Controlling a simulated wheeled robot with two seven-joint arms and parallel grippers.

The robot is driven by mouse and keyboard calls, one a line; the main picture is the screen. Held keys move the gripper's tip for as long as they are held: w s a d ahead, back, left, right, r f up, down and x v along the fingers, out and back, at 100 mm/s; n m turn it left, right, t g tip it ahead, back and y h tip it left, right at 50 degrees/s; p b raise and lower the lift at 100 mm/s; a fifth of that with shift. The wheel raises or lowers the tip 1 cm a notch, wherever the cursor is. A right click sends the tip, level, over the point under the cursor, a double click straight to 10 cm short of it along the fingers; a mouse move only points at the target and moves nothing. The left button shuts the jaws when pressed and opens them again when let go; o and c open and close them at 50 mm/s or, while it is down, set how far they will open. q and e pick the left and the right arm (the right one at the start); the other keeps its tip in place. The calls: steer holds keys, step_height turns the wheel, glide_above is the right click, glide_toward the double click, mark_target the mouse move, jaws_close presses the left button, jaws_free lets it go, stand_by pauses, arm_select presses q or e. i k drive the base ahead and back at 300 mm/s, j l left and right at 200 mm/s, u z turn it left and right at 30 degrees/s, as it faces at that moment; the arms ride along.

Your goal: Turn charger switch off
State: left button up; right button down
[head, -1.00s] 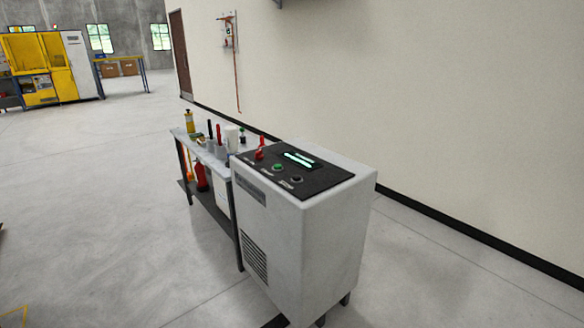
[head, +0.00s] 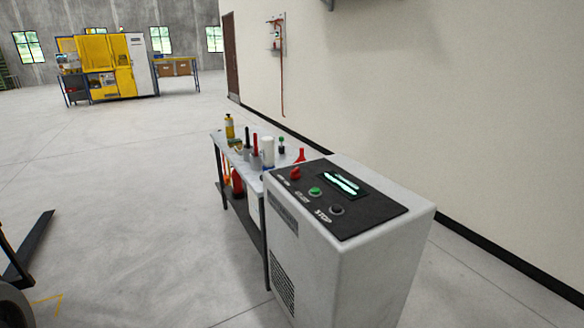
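The charger (head: 385,262) is a light grey cabinet standing right of centre in the head view. Its top carries a black control panel (head: 372,212) with a lit display (head: 342,184). A red switch (head: 295,173) sits at the panel's far left corner. A green button (head: 315,191) and a dark button labelled STOP (head: 337,210) lie in a row nearer to me. The exact angle of the red switch is too small to tell. Neither of my grippers is in view.
A workbench (head: 222,150) with bottles and tools stands against the charger's far left side. A beige wall (head: 480,120) runs along the right. Open concrete floor (head: 120,180) lies to the left. A dark fork-like object (head: 30,248) is at the left edge. A yellow machine (head: 100,65) stands far back.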

mark_target(294, 174)
steer(key=i+j+z, duration=0.4)
steer(key=j+z, duration=0.2)
steer(key=i+j+z, duration=0.25)
steer(key=j+z, duration=0.6)
steer(key=j, duration=0.2)
steer(key=j+z, duration=0.3)
steer(key=i+j, duration=0.05)
steer(key=j, duration=0.05)
